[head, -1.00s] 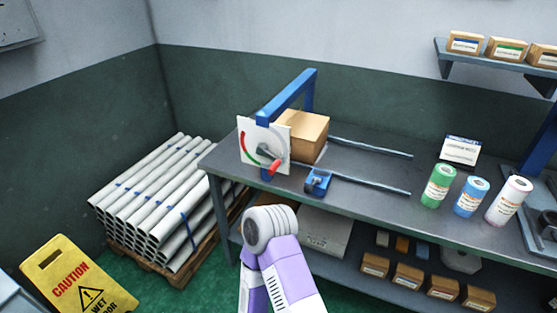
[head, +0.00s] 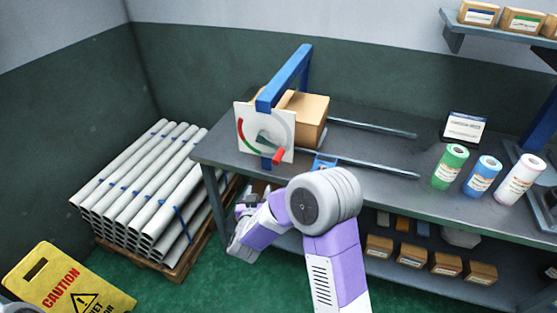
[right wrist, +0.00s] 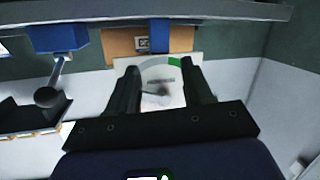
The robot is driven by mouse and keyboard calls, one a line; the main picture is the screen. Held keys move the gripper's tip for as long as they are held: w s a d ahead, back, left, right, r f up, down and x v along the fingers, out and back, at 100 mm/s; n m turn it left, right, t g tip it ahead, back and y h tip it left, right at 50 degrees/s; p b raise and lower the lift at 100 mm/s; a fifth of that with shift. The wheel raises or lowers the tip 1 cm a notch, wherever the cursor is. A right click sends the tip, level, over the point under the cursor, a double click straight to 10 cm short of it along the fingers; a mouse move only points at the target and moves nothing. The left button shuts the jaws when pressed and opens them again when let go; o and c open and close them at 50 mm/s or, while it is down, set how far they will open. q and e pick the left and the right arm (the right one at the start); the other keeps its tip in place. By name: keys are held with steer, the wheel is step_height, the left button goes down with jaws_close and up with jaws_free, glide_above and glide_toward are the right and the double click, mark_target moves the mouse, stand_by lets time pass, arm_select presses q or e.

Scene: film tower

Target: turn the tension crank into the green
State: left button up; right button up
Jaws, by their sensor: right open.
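The tension crank has a grey arm and a red handle (head: 279,156). It sits on a white dial plate (head: 246,146) under a blue frame (head: 290,75) at the table's left end. The dial has a red arc on its left, and the handle points down and right. In the right wrist view, the plate (right wrist: 178,98) shows a green arc section between the fingers. My right gripper (head: 246,208) is low in front of the table edge, below the dial. In the right wrist view its fingers (right wrist: 163,72) are apart and empty. My left gripper is not in view.
A cardboard box (head: 312,108) stands behind the dial. A blue block (head: 325,161) on the table is partly hidden by my arm. Green, blue and white rolls (head: 484,173) stand at right. Stacked pipes (head: 140,185) and a yellow caution sign (head: 65,285) are at left.

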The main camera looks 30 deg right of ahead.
mark_target(275, 163)
steer(key=d+r+h, duration=0.1)
steer(key=r, duration=0.1)
steer(key=s+d+r+m+h, duration=0.1)
steer(key=r+h, duration=0.1)
steer(key=r, duration=0.1)
steer(key=d+r+m+g+h, duration=0.1)
steer(key=r, duration=0.2)
steer(key=shift+s, duration=0.15)
steer(key=shift+h, duration=0.3)
steer(key=b+x, duration=0.1)
steer(key=x, duration=0.6)
steer(key=shift+d, duration=0.15)
jaws_close()
